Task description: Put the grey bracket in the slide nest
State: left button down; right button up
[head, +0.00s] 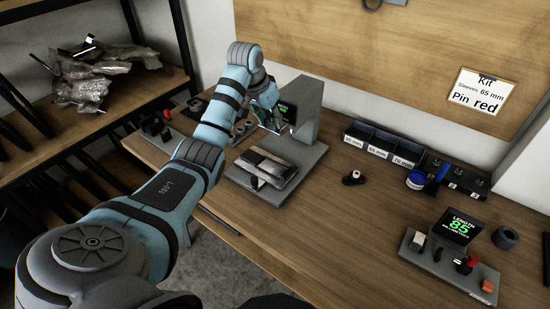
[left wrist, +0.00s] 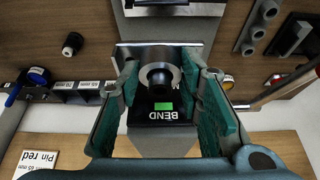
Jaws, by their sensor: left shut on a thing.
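My left gripper (head: 268,98) is at the grey bending machine (head: 312,108), close to its upright column and small screen. In the left wrist view, the left gripper (left wrist: 160,62) is shut on a grey part with a round end, which I take as the grey bracket (left wrist: 158,72). The bracket cannot be made out in the head view, where the wrist covers it. A metal slide (head: 270,168) with a dark handle sits on the machine's base, nearer to me than the gripper. The nest itself is not clear. My right gripper is out of view.
A panel showing LENGTH 85 (head: 458,226) is at the right. A small black knob-like part (head: 353,178) lies alone. The table's middle right is mostly clear. A shelf (head: 70,135) stands left.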

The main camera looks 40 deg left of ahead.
pick_arm(q)
jog(key=f, duration=0.6)
jog(key=f+b, duration=0.1)
jog(key=f, duration=0.6)
jog(key=shift+w+a+f, duration=0.15)
jog(key=shift+a, duration=0.05)
notch_tip(320, 180, down, 3)
jog(key=shift+f+b, duration=0.1)
jog(key=shift+b, duration=0.5)
jog(key=shift+s, duration=0.3)
jog(key=shift+f, duration=0.1)
jog(key=c, duration=1.1)
grip_release()
jog(key=shift+d+f, duration=0.1)
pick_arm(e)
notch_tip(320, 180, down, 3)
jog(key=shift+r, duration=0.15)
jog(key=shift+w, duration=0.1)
